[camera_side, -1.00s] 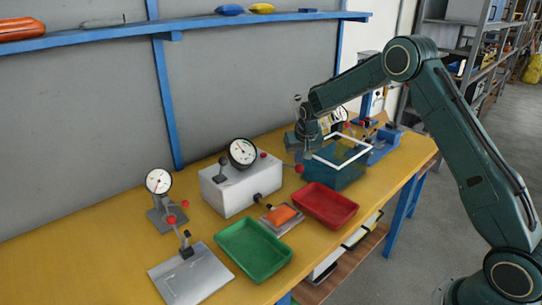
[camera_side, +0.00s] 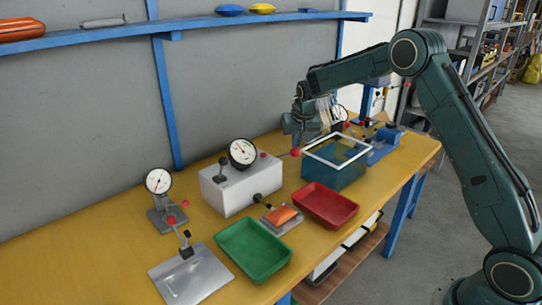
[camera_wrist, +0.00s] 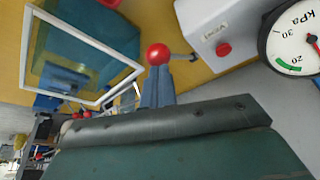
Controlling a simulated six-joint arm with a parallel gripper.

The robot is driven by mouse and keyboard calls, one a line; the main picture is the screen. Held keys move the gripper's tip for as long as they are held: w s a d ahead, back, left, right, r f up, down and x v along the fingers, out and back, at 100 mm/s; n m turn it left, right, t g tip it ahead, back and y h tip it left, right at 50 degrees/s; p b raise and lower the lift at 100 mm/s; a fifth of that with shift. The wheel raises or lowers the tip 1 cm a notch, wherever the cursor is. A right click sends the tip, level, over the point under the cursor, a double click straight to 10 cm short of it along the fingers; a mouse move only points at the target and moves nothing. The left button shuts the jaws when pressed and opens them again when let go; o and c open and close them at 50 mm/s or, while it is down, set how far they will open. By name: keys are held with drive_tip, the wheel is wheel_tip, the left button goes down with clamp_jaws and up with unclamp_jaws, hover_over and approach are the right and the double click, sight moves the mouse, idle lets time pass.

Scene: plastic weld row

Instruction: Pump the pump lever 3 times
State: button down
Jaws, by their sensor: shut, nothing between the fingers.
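The pump lever (camera_wrist: 182,57) is a thin dark rod with a red ball knob (camera_wrist: 158,54), reaching out from the white pump box (camera_side: 240,186). The knob also shows in the side view (camera_side: 295,152), to the right of the box and near the teal tank's left corner. My gripper (camera_wrist: 157,84) is shut with nothing between its fingers. Its fingertips appear right at the knob in the wrist view; whether they touch it I cannot tell. In the side view my gripper (camera_side: 297,137) is above the knob. The pump's dial gauge (camera_side: 243,152) reads in kPa.
A teal tank with a white rim (camera_side: 336,150) stands close to the right. A red tray (camera_side: 325,205), a green tray (camera_side: 253,249) and an orange piece on a plate (camera_side: 281,216) lie in front. A second gauge (camera_side: 159,181) stands left.

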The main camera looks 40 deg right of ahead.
drive_tip(key=shift+w+r, duration=0.2)
drive_tip(key=shift+r, duration=0.55)
drive_tip(key=shift+w+r, duration=0.15)
drive_tip(key=shift+r, duration=0.6)
drive_tip(key=shift+w+r, duration=0.2)
drive_tip(key=shift+r, duration=0.55)
drive_tip(key=shift+r, duration=0.1)
wheel_tip(320, 180, up, 3)
drive_tip(key=shift+r, duration=0.2)
drive_tip(key=shift+f, duration=3.3)
drive_tip(key=shift+f, duration=0.15)
